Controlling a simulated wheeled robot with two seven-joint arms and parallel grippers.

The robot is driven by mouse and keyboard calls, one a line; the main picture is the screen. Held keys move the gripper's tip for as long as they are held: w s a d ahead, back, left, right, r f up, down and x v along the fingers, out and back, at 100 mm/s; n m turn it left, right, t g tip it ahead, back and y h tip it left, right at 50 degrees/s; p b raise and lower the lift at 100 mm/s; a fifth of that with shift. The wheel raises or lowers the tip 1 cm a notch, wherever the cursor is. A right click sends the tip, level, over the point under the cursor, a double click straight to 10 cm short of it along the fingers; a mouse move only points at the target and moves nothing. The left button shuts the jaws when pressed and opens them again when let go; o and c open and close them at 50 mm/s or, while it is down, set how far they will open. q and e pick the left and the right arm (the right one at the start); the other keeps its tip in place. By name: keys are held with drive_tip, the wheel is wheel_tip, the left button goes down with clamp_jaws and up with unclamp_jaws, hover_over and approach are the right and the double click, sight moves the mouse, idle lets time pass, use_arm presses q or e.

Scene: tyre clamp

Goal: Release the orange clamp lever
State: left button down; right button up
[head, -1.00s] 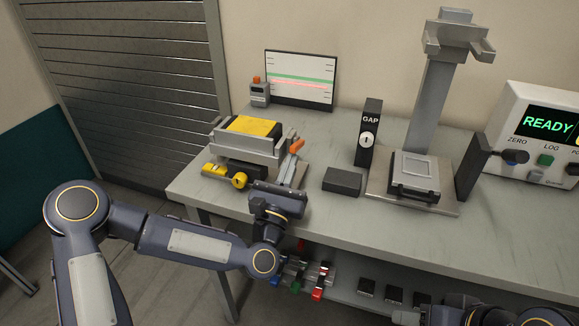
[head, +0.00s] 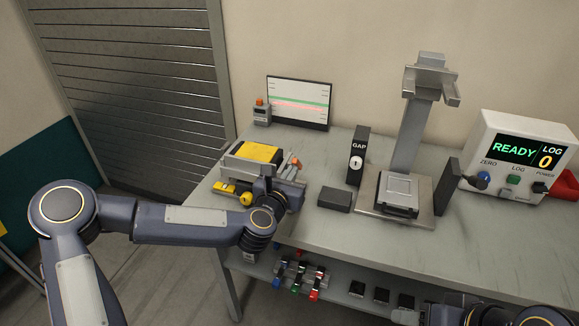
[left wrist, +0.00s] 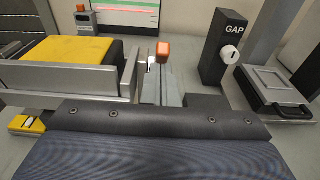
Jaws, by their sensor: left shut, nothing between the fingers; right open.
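The clamp (head: 238,164) sits at the left end of the bench with a yellow-topped block (head: 256,152) in it. Its orange-tipped lever (head: 296,162) stands at the clamp's right side. In the left wrist view the orange tip (left wrist: 162,48) shows straight ahead, just beyond my gripper's body. My left gripper (head: 288,178) is shut and empty, close in front of the lever. Its fingertips are hard to make out, and I cannot tell whether they touch the lever. My right gripper (head: 405,316) is only partly in view at the bottom edge, open and below the bench top.
A yellow piece with a round knob (head: 246,199) is at the clamp's front. A dark block (head: 334,199), the GAP post (head: 358,155) and a grey stand (head: 403,150) are to the right. A READY console (head: 520,155) stands farther right. Bench room is clear front right.

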sight(294, 160)
use_arm(q)
drive_tip(key=shift+w+d+r+g+y+p, duration=0.1)
drive_tip(key=shift+w+r+g+y+p, duration=0.05)
drive_tip(key=shift+r+g+p, duration=0.4)
drive_tip(key=shift+w+r+g+y+p, duration=0.15)
drive_tip(key=shift+r+g+p, duration=0.35)
drive_tip(key=shift+r, duration=0.1)
drive_tip(key=shift+w+p, duration=0.15)
drive_tip(key=shift+p, duration=0.15)
drive_tip(key=shift+w+d+r+p, duration=0.15)
drive_tip(key=shift+w+r+p, duration=0.1)
drive_tip(key=shift+w+p, duration=0.15)
drive_tip(key=shift+f, duration=0.1)
use_arm(e)
wheel_tip(294, 160, up, 5)
drive_tip(key=shift+f, duration=0.1)
use_arm(q)
drive_tip(key=shift+r, duration=0.2)
drive_tip(key=shift+r+p, duration=0.3)
drive_tip(key=shift+r, duration=0.35)
use_arm(e)
drive_tip(key=shift+r, duration=0.4)
